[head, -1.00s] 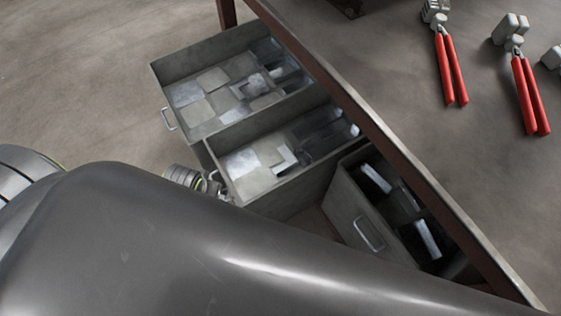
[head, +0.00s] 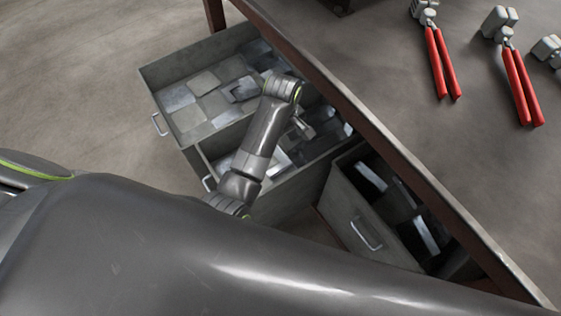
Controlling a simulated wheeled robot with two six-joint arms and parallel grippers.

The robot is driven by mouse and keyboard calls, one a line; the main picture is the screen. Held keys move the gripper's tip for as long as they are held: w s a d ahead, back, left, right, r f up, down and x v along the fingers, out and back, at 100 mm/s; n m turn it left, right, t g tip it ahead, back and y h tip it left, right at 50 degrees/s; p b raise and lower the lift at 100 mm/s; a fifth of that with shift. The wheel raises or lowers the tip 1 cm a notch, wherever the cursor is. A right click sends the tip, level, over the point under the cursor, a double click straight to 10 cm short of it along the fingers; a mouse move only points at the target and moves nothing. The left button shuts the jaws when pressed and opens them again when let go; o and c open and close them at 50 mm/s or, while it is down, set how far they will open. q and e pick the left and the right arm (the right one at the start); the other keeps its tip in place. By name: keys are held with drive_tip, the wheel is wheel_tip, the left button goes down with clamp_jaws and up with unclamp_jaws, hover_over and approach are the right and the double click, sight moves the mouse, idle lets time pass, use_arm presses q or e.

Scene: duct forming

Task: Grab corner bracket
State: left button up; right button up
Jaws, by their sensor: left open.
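Flat grey and bright metal pieces lie in the open drawers, and I cannot tell for certain which one is a corner bracket. A bright angled piece (head: 282,161) in the middle drawer (head: 305,165) shows beside my left forearm, partly hidden. My left gripper (head: 304,128) is over the far part of the middle drawer, small in the picture. It is open, and I see nothing held in it. My left arm covers much of that drawer. My right gripper is not in view.
The far drawer (head: 153,97) holds several flat pieces. A near drawer (head: 350,222) on the right holds bright strips. The bench top (head: 400,125) overhangs the drawers and carries red-handled pliers (head: 442,62) and another red-handled tool (head: 521,86). Floor is clear at left.

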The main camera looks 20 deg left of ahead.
use_arm(q)
drive_tip(key=b, duration=0.3)
hover_over(280, 169)
drive_tip(key=f, duration=1.1)
drive_tip(key=shift+d+f, duration=0.3)
drive_tip(key=shift+f, duration=0.05)
drive_tip(key=shift+a+f, duration=0.1)
drive_tip(key=shift+f, duration=0.4)
drive_tip(key=f, duration=0.1)
drive_tip(key=f+b, duration=0.1)
drive_tip(key=f, duration=0.1)
drive_tip(key=shift+a, duration=0.25)
drive_tip(key=shift+f+b, duration=0.4)
drive_tip(key=shift+f, duration=0.2)
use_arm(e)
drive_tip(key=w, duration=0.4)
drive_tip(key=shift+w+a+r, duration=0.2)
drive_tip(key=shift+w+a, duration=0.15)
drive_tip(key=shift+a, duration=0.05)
use_arm(q)
drive_tip(key=c, duration=0.9)
drive_tip(key=shift+r, duration=0.1)
